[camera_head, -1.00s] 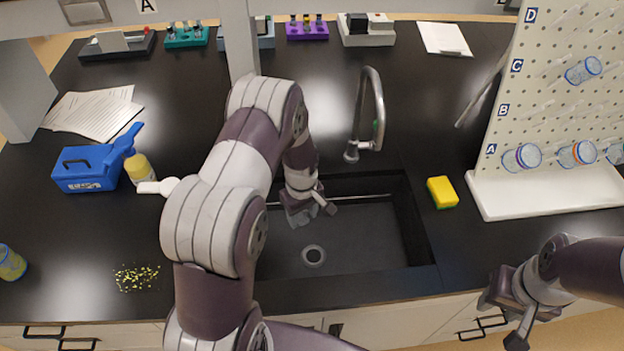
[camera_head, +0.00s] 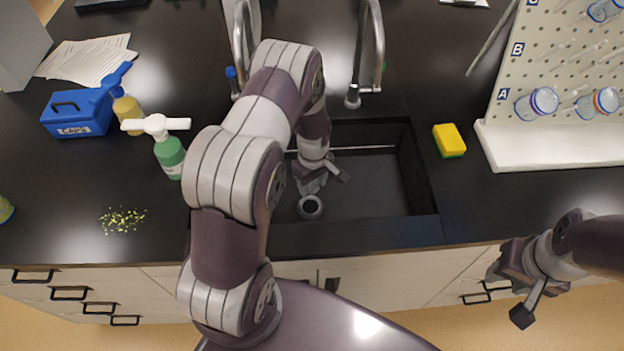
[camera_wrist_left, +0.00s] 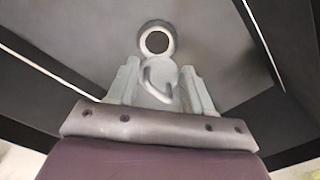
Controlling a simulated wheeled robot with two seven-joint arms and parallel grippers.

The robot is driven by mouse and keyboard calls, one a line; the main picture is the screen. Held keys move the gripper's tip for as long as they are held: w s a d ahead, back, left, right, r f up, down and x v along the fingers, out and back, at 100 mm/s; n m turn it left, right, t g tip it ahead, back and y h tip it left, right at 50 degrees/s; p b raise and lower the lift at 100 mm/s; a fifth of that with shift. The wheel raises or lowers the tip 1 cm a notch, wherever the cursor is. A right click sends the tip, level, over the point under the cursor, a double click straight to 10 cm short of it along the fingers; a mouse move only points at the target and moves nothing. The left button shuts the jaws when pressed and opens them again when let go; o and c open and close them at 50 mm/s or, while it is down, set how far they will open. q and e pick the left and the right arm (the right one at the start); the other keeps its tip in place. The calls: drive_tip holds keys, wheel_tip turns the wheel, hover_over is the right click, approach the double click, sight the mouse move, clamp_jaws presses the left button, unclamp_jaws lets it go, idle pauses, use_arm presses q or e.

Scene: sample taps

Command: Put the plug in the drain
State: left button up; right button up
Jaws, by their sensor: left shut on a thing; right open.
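The drain (camera_head: 311,207) is a pale ring with a dark hole in the floor of the black sink (camera_head: 385,195). It also shows in the left wrist view (camera_wrist_left: 156,39), just beyond the fingertips, with its hole uncovered. My left gripper (camera_head: 313,188) is inside the sink, just behind the drain in the head view. In the left wrist view it (camera_wrist_left: 160,68) is shut on the grey plug (camera_wrist_left: 158,80), which has a curved handle. The gripper hides the plug in the head view. My right gripper (camera_head: 510,290) is open and empty, in front of the counter at the right.
A faucet (camera_head: 366,55) stands behind the sink. A yellow sponge (camera_head: 449,140) and a pegboard rack (camera_head: 545,145) are to the right. A green bottle (camera_head: 168,155), a yellow bottle (camera_head: 128,110) and a blue case (camera_head: 77,115) stand left. Yellow bits (camera_head: 122,220) lie on the counter.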

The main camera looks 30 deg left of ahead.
use_arm(q)
drive_tip(key=b, duration=0.3)
approach(312, 209)
drive_tip(key=shift+w+a+f, duration=0.2)
drive_tip(key=f+b, duration=0.1)
drive_tip(key=f, duration=0.1)
drive_tip(key=f+b, duration=0.1)
drive_tip(key=b, duration=0.1)
drive_tip(key=shift+s+d+f, duration=0.15)
drive_tip(key=shift+d+f, duration=0.05)
drive_tip(key=shift+f, duration=0.2)
drive_tip(key=shift+f+b, duration=0.4)
drive_tip(key=shift+f, duration=0.4)
drive_tip(key=shift+f, duration=0.15)
drive_tip(key=o, duration=1.1)
